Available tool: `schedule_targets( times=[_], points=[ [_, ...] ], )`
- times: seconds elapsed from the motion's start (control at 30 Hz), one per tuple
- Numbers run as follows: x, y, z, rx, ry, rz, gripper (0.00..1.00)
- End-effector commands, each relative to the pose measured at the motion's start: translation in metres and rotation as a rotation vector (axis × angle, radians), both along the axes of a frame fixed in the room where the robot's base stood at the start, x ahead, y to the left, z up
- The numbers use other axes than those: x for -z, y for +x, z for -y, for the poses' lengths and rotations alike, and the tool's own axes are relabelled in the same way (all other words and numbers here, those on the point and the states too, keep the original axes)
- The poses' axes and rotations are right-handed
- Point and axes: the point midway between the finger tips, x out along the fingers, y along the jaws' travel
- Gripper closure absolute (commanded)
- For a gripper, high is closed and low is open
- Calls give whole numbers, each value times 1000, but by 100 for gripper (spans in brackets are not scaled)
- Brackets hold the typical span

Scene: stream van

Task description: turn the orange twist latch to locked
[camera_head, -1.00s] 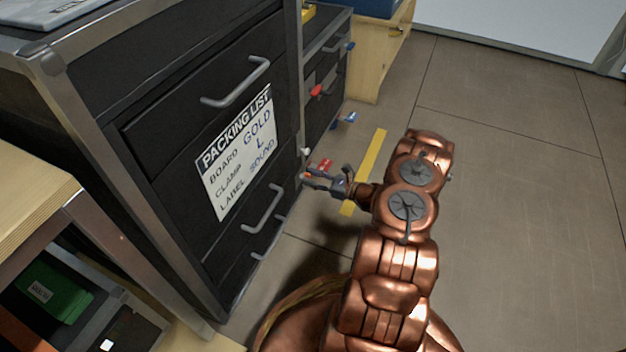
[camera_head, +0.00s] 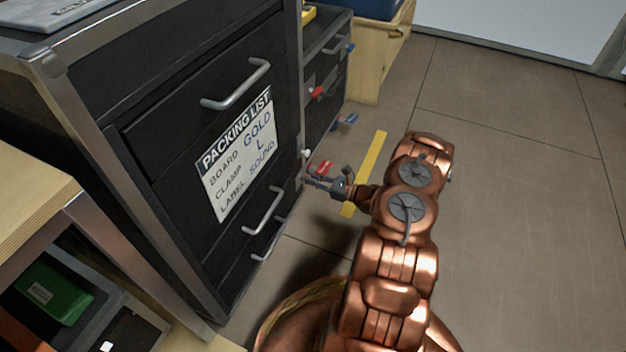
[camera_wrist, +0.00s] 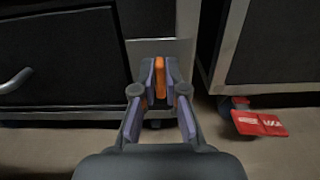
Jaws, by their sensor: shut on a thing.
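The orange twist latch (camera_wrist: 160,77) shows as an upright narrow bar in the wrist view, between the fingertips of my gripper (camera_wrist: 160,85). The gripper is shut on it, with a finger on each side. Another orange patch shows beside the right finger; I cannot tell what it belongs to. In the head view my gripper (camera_head: 314,181) is at the lower right edge of the black drawer cabinet (camera_head: 165,130). The latch is too small and covered there to make out. I see no locked marking.
Drawer handles (camera_head: 262,212) stick out of the cabinet front. A yellow floor strip (camera_head: 376,155) lies beyond my gripper. Open floor lies to the right.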

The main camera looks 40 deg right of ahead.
Motion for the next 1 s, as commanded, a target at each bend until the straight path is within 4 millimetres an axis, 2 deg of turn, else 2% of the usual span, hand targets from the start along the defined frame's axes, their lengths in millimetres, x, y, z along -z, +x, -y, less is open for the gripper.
schedule_targets(
  times=[0.37,1.0],
  points=[
    [1,0,1,-1,131,-83,100],
    [6,3,6,-2,634,-384,100]
  ],
)
